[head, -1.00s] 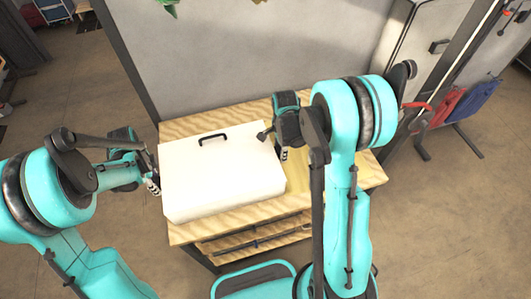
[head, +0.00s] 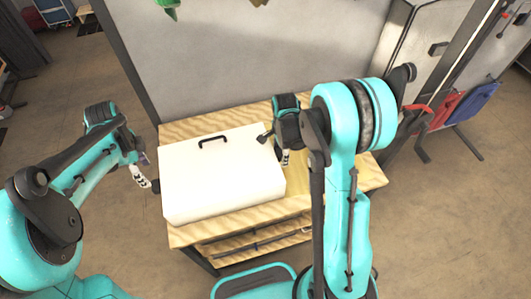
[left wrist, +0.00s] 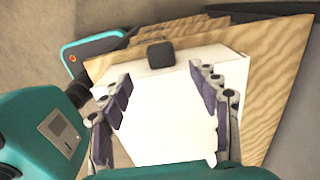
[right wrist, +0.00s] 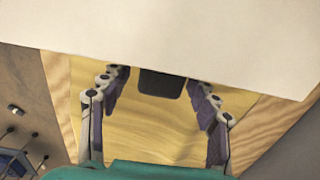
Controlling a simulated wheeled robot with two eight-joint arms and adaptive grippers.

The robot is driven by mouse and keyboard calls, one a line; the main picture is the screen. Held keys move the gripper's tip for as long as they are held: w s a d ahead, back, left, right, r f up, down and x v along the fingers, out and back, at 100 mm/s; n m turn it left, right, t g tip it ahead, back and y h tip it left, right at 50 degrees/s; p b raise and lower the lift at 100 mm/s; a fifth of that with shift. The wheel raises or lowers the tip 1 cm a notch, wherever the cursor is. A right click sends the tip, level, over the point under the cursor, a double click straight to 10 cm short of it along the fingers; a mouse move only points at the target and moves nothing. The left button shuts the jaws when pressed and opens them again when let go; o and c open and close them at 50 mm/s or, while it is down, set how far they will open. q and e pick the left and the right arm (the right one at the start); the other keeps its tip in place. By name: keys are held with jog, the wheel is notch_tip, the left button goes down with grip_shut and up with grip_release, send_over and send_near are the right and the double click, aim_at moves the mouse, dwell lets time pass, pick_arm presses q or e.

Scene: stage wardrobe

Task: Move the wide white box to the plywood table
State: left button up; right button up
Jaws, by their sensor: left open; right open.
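The wide white box (head: 220,180) has a black handle on its top and rests on the plywood table (head: 350,184), towards its left side. My left gripper (head: 150,184) is open just off the box's left side. In the left wrist view the white box (left wrist: 175,110) shows between and beyond the open fingers (left wrist: 160,90). My right gripper (head: 276,150) is open by the box's right side, low over the tabletop. In the right wrist view its fingers (right wrist: 160,100) are spread and empty, with the white box (right wrist: 170,35) in front of them. Whether either gripper touches the box is unclear.
A grey panel (head: 250,55) stands behind the table. A shelf with dark rods (head: 255,240) lies under the tabletop. Red and blue items (head: 470,103) stand at the right. The tabletop's right end is bare, partly behind my right arm.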

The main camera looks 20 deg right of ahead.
jog(key=shift+r, duration=0.35)
pick_arm(q)
jog(key=shift+r, duration=0.9)
pick_arm(e)
notch_tip(320, 180, up, 11)
jog(key=shift+r, duration=0.15)
pick_arm(q)
jog(key=s+d+f+n+t+b, duration=0.1)
jog(key=s+d+n+t+b, duration=0.1)
jog(key=s+n, duration=0.5)
jog(key=s+d+f+n+t+b, duration=0.1)
jog(key=s+n+t+b, duration=0.4)
jog(key=n, duration=0.6)
jog(key=s+d+b, duration=0.1)
jog(key=s+b, duration=0.1)
jog(key=s, duration=0.1)
jog(key=shift+s+d, duration=0.25)
jog(key=shift+d, duration=0.1)
pick_arm(e)
jog(key=s+a+f+n+t, duration=0.1)
jog(key=s+a+n+t, duration=0.1)
jog(key=s+n, duration=0.5)
jog(key=s+a+f+n+t, duration=0.1)
jog(key=s+a+n+t, duration=0.1)
jog(key=s+n+t, duration=0.3)
jog(key=s+n, duration=0.3)
jog(key=n, duration=0.3)
jog(key=shift+s+a, duration=0.3)
jog(key=shift+a, duration=0.05)
